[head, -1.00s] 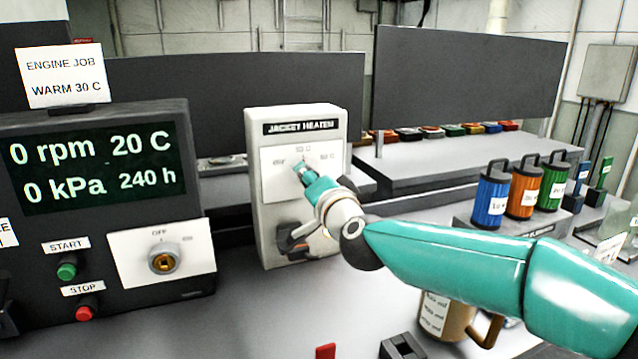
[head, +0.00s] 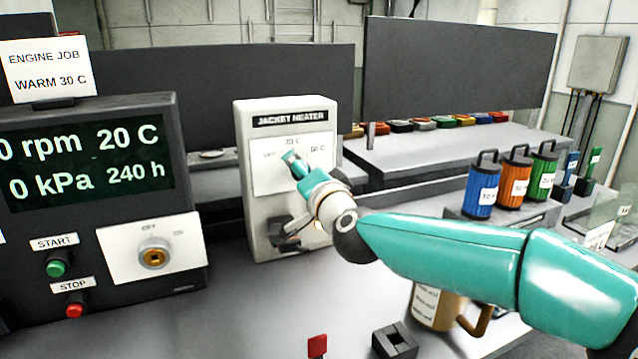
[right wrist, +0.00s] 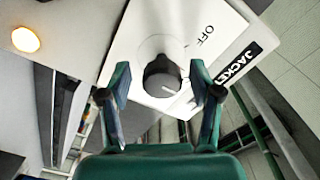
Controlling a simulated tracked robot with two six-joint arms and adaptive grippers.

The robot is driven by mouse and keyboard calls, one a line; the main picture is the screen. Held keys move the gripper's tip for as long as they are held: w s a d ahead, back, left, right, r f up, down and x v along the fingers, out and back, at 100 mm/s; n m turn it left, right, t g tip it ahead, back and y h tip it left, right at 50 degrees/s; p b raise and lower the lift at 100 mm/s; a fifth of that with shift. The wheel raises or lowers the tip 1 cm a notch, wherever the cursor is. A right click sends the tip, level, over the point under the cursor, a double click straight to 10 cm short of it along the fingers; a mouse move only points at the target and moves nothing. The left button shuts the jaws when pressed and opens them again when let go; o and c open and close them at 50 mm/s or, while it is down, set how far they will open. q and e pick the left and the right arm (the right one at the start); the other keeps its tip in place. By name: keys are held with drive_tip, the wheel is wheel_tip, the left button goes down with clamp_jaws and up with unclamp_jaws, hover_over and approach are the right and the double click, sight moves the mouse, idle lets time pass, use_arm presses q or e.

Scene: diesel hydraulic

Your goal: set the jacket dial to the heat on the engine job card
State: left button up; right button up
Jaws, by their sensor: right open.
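The job card (head: 48,70) at the upper left reads ENGINE JOB, WARM 30 C. The jacket heater (head: 246,190) is a pale upright box with a white dial plate marked OFF, 30 C and a blurred higher value. In the head view my right gripper (head: 291,157) is in front of the plate and hides the dial. In the right wrist view the dark round jacket dial (right wrist: 161,76) has a white mark toward the lower right. My right gripper (right wrist: 158,92) is open, its fingers on either side of the dial with gaps visible. My left gripper is out of view.
The engine panel (head: 90,225) at left shows 0 rpm, 20 C, 0 kPa, 240 h, with start and stop buttons and another dial (head: 154,254). Coloured canisters (head: 514,180) stand at right. A mug (head: 432,305) and dark block (head: 394,340) are in front.

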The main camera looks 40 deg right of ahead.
drive_tip(key=v, duration=1.1)
drive_tip(key=shift+s, duration=0.3)
drive_tip(key=shift+d+f, duration=0.1)
drive_tip(key=shift+f, duration=0.05)
